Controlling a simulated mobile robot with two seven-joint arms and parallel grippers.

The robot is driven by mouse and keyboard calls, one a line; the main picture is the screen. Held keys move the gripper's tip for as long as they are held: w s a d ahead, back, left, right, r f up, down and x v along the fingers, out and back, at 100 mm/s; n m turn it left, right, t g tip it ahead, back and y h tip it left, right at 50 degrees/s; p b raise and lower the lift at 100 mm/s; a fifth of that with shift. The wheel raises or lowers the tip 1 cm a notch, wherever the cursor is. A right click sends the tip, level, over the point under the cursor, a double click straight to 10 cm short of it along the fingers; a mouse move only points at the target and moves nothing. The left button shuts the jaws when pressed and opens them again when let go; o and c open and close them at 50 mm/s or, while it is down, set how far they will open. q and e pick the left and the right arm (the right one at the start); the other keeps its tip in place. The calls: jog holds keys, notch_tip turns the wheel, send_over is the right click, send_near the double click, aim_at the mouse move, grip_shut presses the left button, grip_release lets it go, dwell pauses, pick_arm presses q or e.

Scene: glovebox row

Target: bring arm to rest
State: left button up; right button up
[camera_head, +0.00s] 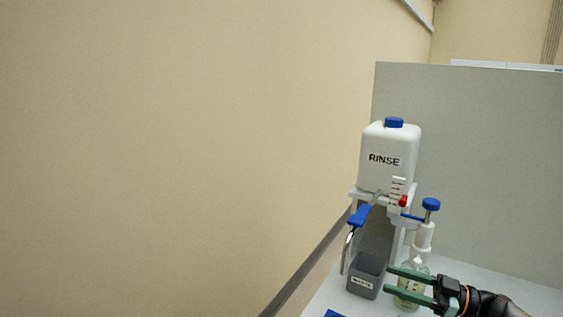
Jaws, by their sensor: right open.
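My right gripper (412,286) comes in from the lower right, with two green fingers apart and pointing left. It is open. A clear bottle with pale liquid (405,303) shows behind and between the fingers; I cannot tell whether they touch it. My left gripper is not in view.
A white jug labelled RINSE (390,150) with a blue cap stands on a raised stand. A blue-handled tap (359,216) and a blue-knobbed valve (431,204) are below it. A grey labelled bin (365,275) stands left of the fingers. A grey panel (480,170) closes the back.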

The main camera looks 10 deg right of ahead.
jog(key=s+a+f+m+t+h, duration=0.2)
jog(key=a+f+m+t+h, duration=0.4)
jog(key=a+f+m+h, duration=0.6)
jog(key=s+f+g+h, duration=0.1)
jog(key=s+g, duration=0.1)
jog(key=s, duration=0.2)
jog(key=s+f+g+h, duration=0.1)
jog(key=s+f+g, duration=0.1)
jog(key=s, duration=0.3)
jog(key=s+f+g+h, duration=0.1)
jog(key=s+g, duration=0.1)
jog(key=s, duration=0.3)
jog(key=shift+s+a+f+n, duration=0.1)
jog(key=shift+s+f+n, duration=0.15)
jog(key=shift+n, duration=0.05)
jog(key=s+d+g+h, duration=0.15)
jog(key=s+g, duration=0.45)
jog(key=s, duration=0.9)
jog(key=w+a+f+t+y, duration=0.2)
jog(key=w+a+f+t, duration=0.2)
jog(key=f, duration=0.6)
jog(key=shift+f+t, duration=0.4)
jog(key=shift+t, duration=0.4)
